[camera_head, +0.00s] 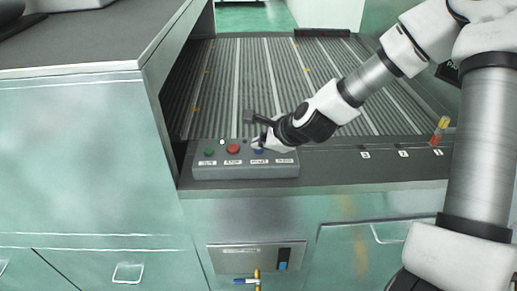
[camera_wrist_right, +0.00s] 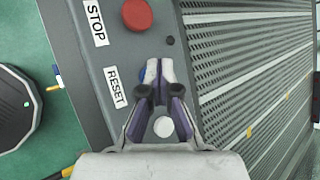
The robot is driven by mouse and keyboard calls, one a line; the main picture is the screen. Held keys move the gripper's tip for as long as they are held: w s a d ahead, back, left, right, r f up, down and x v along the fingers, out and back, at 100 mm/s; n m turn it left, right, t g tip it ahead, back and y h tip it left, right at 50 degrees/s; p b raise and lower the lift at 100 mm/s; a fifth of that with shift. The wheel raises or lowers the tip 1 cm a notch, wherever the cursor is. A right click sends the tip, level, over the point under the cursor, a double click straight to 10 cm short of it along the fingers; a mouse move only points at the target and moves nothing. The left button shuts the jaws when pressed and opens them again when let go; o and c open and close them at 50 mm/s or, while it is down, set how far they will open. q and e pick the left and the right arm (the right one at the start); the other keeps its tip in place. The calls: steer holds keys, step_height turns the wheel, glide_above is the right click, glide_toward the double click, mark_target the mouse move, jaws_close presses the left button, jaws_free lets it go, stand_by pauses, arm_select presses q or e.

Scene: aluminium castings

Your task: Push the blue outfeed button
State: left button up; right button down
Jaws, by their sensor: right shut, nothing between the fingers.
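The grey button box (camera_head: 245,172) stands at the near edge of the ribbed conveyor. It carries a green button (camera_head: 209,152), a red button (camera_head: 233,149) and a blue button (camera_head: 259,151). My right gripper (camera_head: 257,143) is shut and empty, its tips over the blue button and partly covering it. In the right wrist view, the shut fingertips (camera_wrist_right: 158,68) cover most of the blue button (camera_wrist_right: 142,77), beside the RESET label. The red button (camera_wrist_right: 137,14) is beyond them. Whether the tips touch the blue button, I cannot tell. My left gripper is not in view.
The ribbed conveyor bed (camera_head: 254,85) lies behind the box. A tall cabinet (camera_head: 75,150) stands at the left. A small red and yellow item (camera_head: 439,131) stands at the right. A pale round spot (camera_wrist_right: 163,127) shows between the fingers in the wrist view.

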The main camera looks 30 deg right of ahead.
mark_target(260, 151)
stand_by(0.4)
steer(key=shift+r+p, duration=0.7)
steer(key=shift+r, duration=0.1)
step_height(260, 151, up, 5)
steer(key=p, duration=0.4)
steer(key=shift+r, duration=0.1)
stand_by(0.5)
